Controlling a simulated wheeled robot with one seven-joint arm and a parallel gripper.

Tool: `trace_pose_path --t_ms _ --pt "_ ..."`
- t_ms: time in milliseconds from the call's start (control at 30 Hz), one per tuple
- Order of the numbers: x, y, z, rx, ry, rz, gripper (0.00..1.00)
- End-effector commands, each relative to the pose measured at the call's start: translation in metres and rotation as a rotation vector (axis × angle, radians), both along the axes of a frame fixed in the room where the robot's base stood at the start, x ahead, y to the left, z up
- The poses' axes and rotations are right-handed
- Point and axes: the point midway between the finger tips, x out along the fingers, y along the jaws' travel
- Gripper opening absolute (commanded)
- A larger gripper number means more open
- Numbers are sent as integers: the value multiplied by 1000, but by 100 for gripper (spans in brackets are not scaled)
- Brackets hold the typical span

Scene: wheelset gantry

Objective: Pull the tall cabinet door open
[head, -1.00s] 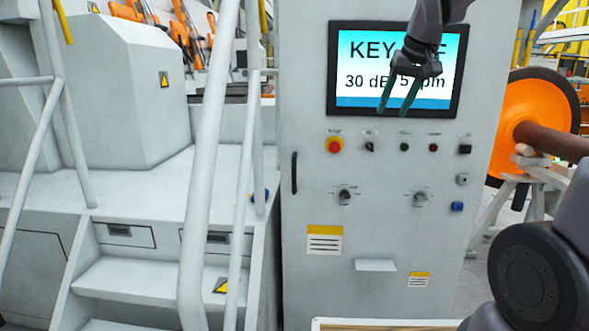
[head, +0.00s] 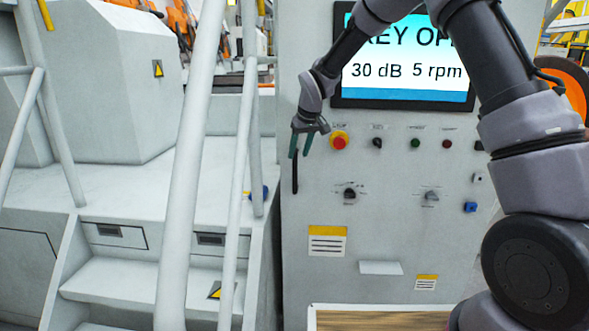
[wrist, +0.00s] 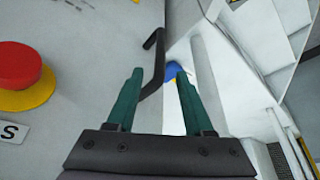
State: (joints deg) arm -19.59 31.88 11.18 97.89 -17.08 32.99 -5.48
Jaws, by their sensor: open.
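The tall grey cabinet door (head: 390,225) stands in front of me and looks closed. Its black vertical handle (head: 295,174) is at the door's left edge, below the screen. My gripper (head: 300,154) is at the upper end of the handle, fingers pointing down. In the wrist view the handle (wrist: 155,65) shows between and beyond the two green fingers of my gripper (wrist: 160,85), nearer the left finger. The fingers are open and apart. I cannot tell whether they touch the handle. My gripper hides the handle's top in the head view.
A red emergency button (head: 339,141) on a yellow ring sits just right of my gripper; it also shows in the wrist view (wrist: 20,66). Knobs and a screen (head: 405,72) are on the door. White handrails (head: 190,170) and steps stand close on the left.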

Motion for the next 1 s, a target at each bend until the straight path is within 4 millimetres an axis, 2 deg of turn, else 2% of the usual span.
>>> trace_pose_path --t_ms 33,200,400,800,833,900,967,1000 --pt "3 2 -11 -1 4 0 52" --pt "13 9 -41 -2 4 1 52" --pt "22 14 -66 -1 2 0 52" --pt "26 16 -73 0 0 -1 52" --pt "26 16 -73 0 0 -1 48" --pt "26 16 -73 0 0 -1 21" --pt "26 16 -73 0 0 -1 0" --pt "26 16 -73 0 0 -1 0"
